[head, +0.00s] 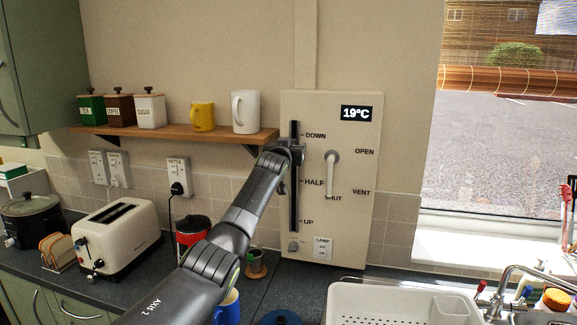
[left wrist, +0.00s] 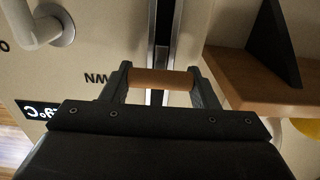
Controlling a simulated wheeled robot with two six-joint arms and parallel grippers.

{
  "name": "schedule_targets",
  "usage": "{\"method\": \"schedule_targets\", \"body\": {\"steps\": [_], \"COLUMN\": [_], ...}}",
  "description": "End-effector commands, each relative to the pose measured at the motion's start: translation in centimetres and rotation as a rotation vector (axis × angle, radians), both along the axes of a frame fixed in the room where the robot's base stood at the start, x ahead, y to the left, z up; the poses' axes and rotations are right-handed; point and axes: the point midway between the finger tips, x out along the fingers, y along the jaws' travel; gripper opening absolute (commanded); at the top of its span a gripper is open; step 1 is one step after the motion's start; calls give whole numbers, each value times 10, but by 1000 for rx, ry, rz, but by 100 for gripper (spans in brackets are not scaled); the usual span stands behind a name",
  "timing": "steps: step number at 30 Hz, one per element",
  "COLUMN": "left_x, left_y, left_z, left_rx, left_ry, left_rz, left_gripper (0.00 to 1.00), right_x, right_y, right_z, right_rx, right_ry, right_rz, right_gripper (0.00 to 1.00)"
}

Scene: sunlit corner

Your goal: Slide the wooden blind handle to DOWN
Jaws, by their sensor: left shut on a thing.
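The cream wall panel (head: 345,230) has a dark vertical slot (head: 294,215) marked DOWN at the top, HALF in the middle and UP at the bottom. My left gripper (head: 290,149) is at the upper part of the slot, a little below the DOWN mark, and hides the handle in the head view. In the left wrist view the wooden handle (left wrist: 160,79) lies crosswise between the fingers, and my left gripper (left wrist: 160,85) is shut on it. Part of the DOWN label shows upside down beside the fingers. My right gripper is not in view.
A white lever (head: 331,172) marked OPEN, VENT and SHUT is right of the slot. A wooden shelf (head: 180,132) with canisters and mugs ends close to the panel's left. A toaster (head: 118,235) and dish rack (head: 400,303) stand below. The window is at right.

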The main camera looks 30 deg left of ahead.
Motion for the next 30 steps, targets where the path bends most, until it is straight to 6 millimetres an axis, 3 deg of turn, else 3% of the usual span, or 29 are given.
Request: {"method": "schedule_targets", "body": {"steps": [1, 6, 21, 22, 27, 30], "left_x": [0, 0, 0, 0, 0, 0], "left_y": [0, 0, 0, 0, 0, 0], "left_z": [16, 33, 41, 42, 40, 39], "left_rx": [3, 3, 2, 2, 2, 1], "left_ry": [-4, -2, -5, -6, -3, -2], "left_rz": [0, 1, 1, 0, 0, 0], "left_gripper": [13, 13, 13, 56, 76, 76], "right_x": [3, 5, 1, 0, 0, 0], "right_y": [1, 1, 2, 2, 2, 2], "right_z": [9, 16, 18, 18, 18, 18], "right_rx": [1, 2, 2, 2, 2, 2], "right_ry": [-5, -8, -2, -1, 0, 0], "right_rz": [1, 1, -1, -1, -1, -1], "right_gripper": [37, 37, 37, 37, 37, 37]}}
